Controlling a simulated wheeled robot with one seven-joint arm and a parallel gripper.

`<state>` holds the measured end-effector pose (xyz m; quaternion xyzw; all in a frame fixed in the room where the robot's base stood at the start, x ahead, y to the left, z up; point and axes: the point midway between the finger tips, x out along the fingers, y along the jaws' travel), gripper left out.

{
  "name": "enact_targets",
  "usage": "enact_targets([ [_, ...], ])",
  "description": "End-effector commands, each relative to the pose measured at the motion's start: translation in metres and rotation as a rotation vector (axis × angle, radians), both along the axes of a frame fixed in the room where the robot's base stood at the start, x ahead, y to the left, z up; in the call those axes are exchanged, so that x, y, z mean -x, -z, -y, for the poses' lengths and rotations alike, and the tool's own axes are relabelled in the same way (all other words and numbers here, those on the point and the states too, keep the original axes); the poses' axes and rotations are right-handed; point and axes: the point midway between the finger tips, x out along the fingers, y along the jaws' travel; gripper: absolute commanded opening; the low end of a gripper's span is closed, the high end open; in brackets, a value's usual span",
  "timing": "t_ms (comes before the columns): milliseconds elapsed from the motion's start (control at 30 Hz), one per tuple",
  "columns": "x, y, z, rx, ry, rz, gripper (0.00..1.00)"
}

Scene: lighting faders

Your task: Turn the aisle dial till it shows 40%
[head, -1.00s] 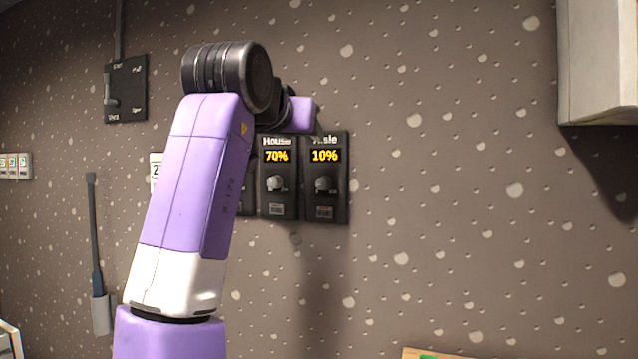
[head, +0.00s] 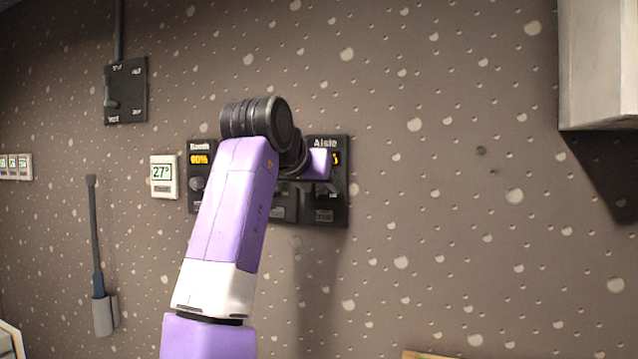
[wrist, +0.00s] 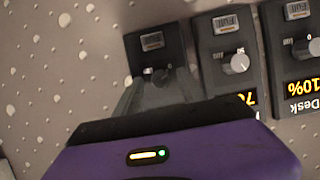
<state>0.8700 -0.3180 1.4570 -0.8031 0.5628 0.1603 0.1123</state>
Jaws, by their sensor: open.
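The aisle dial panel (head: 327,216) is black, mounted on the wall at the right end of a row in the head view. My purple hand covers most of its yellow readout, so I cannot read the value. In the wrist view, where the panels appear upside down, the aisle panel (wrist: 146,42) is the leftmost one. Its knob (wrist: 153,72) shows just beyond my gripper (wrist: 157,84). My gripper is open, with its fingers pointing at the knob, one towards each side. I cannot tell whether they touch it.
The house panel (wrist: 223,42) with a 70 readout and the desk panel (wrist: 296,62) at 10% sit close beside the aisle panel. Further left are a panel reading about 80 or 90% (head: 199,160) and a thermostat (head: 163,176).

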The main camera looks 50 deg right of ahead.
Motion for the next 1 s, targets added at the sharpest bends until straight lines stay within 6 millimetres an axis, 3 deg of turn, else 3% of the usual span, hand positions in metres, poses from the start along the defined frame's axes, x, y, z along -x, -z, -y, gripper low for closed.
enact_targets([
  [267,-0.0010,0.0013,0.0021,0.000,-0.001,0.000,0.47],
  [533,-0.0007,0.0010,0.0020,0.000,-0.001,0.000,0.00],
  [1000,0.0005,0.0010,0.0025,-0.027,0.001,0.080,0.00],
])
